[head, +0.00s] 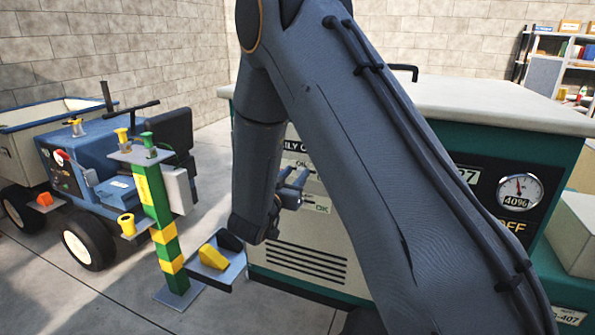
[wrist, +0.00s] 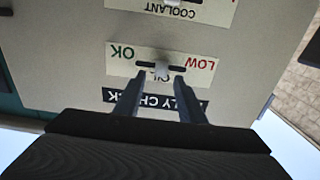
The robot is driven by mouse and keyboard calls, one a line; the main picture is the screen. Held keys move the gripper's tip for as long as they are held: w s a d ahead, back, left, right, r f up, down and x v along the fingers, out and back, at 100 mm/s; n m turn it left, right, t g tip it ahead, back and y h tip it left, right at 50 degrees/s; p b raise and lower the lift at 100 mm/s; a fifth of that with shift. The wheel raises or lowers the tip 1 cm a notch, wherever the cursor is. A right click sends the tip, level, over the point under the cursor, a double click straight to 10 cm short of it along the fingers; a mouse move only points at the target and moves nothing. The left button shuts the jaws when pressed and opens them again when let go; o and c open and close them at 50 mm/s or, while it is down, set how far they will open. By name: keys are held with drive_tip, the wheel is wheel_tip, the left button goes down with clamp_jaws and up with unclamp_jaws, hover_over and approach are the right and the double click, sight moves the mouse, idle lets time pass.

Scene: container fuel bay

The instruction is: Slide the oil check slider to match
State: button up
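The oil check slider (wrist: 163,68) is a small pale knob in a dark slot on a white label. The wrist view is upside down: green OK is on the left of the label, red LOW on the right. The knob sits near the slot's middle. My gripper (wrist: 162,78) is open, with one finger on each side below the knob in the picture; I cannot tell whether either touches it. In the head view my gripper (head: 298,187) is at the cabinet's front panel (head: 308,238), and my arm hides much of the label.
A coolant label (wrist: 205,10) with its own slider lies above the oil label in the wrist view. The green cabinet carries a round gauge (head: 519,192) reading 40%. A green and yellow post (head: 165,225) with a small tray (head: 218,280) stands left of my gripper, before a blue vehicle (head: 90,170).

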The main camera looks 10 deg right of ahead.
drive_tip(key=shift+x, duration=0.85)
clamp_jaws()
